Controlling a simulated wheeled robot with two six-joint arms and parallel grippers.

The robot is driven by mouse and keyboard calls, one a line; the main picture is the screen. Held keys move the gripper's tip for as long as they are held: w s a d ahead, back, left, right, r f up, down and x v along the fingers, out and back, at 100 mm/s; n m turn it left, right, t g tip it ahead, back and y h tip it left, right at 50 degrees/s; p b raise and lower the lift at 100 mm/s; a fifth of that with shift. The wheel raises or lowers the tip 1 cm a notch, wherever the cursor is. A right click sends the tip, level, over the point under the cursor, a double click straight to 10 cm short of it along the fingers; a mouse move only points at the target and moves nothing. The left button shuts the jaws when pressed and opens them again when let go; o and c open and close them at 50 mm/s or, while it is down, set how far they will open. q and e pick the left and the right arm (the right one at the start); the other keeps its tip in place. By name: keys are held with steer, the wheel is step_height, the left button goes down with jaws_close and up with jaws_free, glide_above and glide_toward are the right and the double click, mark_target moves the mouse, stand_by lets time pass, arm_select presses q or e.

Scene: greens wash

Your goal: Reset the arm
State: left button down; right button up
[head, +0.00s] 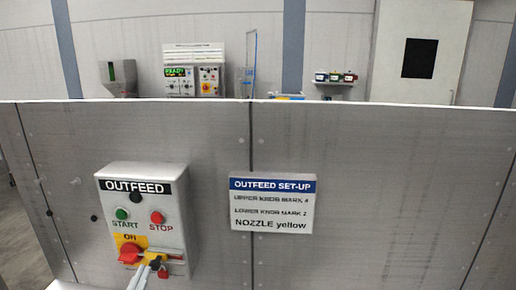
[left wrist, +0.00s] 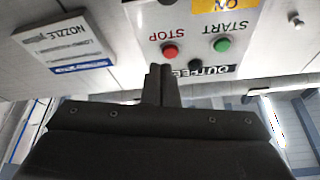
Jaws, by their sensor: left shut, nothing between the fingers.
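A grey OUTFEED control box (head: 145,215) is fixed to a grey panel. It carries a green START button (head: 121,214), a red STOP button (head: 157,217) and a red rotary switch (head: 130,253) on a yellow plate marked ON. My left gripper (head: 160,266) is in front of the box's lower part, just right of the switch. In the left wrist view its dark fingers (left wrist: 160,82) are shut together and empty. The upside-down green button (left wrist: 222,45) and red button (left wrist: 170,50) show beyond them. My right gripper is not in view.
An OUTFEED SET-UP sign (head: 271,204) is on the panel right of the box. It lists upper knob mark 4, lower knob mark 2, nozzle yellow. Behind the panel are another control box (head: 194,80), a shelf with small pots (head: 336,78) and a pale cabinet (head: 420,50).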

arm_select(q)
steer(key=s+d+f+m+g+h, duration=0.1)
steer(key=s+f+g, duration=0.15)
steer(key=f, duration=0.25)
steer(key=s+d+f+g+h, duration=0.1)
steer(key=s+f+g, duration=0.1)
steer(key=f+g, duration=0.25)
steer(key=s+a+f+n+g+y, duration=0.4)
steer(key=s+f+g, duration=0.25)
steer(key=s, duration=0.45)
steer(key=s+a+f+n+g+y, duration=0.3)
steer(key=s+a+f+g, duration=0.2)
steer(key=s+f, duration=0.4)
step_height(320, 180, down, 26)
steer(key=s+a+g+b, duration=0.1)
steer(key=b, duration=0.1)
steer(key=s+d+f+g+b, duration=0.1)
steer(key=s+f+b, duration=0.1)
steer(key=s+f, duration=1.3)
step_height(320, 180, down, 3)
steer(key=shift+f+h+b, duration=0.1)
steer(key=shift+h+b, duration=0.2)
steer(key=shift+d, duration=0.1)
